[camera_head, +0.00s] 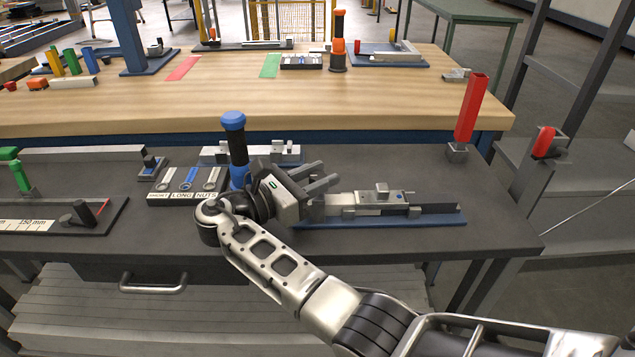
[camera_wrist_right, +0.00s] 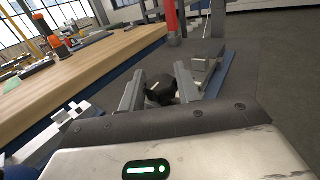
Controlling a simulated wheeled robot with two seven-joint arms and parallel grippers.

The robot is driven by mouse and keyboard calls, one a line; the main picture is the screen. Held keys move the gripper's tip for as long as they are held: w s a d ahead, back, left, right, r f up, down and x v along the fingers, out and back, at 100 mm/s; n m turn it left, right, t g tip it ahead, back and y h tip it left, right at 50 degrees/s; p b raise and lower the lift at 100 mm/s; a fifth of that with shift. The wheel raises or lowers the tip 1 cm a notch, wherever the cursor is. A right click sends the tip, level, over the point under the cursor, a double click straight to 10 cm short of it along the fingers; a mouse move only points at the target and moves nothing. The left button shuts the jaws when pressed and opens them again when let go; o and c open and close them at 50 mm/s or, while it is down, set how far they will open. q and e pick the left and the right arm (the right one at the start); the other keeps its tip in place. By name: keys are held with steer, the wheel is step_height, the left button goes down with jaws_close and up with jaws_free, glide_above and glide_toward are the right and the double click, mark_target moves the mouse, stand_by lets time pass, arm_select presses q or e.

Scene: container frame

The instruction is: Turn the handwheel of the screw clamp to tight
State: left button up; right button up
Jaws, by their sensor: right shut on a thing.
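The screw clamp (camera_head: 378,196) is a grey metal fixture on a blue base plate at the right of the dark bench. It also shows beyond my fingers in the right wrist view (camera_wrist_right: 203,70). My right gripper (camera_head: 322,178) reaches over the clamp's left end, its fingers pointing right. In the wrist view, the dark round handwheel (camera_wrist_right: 160,92) sits between the two fingers of my right gripper (camera_wrist_right: 160,86), which is shut on it. In the head view the gripper hides the handwheel. My left gripper is in neither view.
A blue-capped dark tool (camera_head: 234,140) stands just behind my right wrist. A tray labelled SHORT, LONG, NUTS (camera_head: 174,199) lies to the left. A red post (camera_head: 470,108) stands at the bench's right edge. A wooden table (camera_head: 200,104) with several tools is behind.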

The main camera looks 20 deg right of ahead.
steer(key=shift+m+g+b, duration=0.3)
steer(key=shift+m+g, duration=0.1)
steer(key=shift+g, duration=0.2)
steer(key=shift+g+h, duration=0.3)
steer(key=o, duration=1)
steer(key=shift+d, duration=0.1)
steer(key=shift+c, duration=0.2)
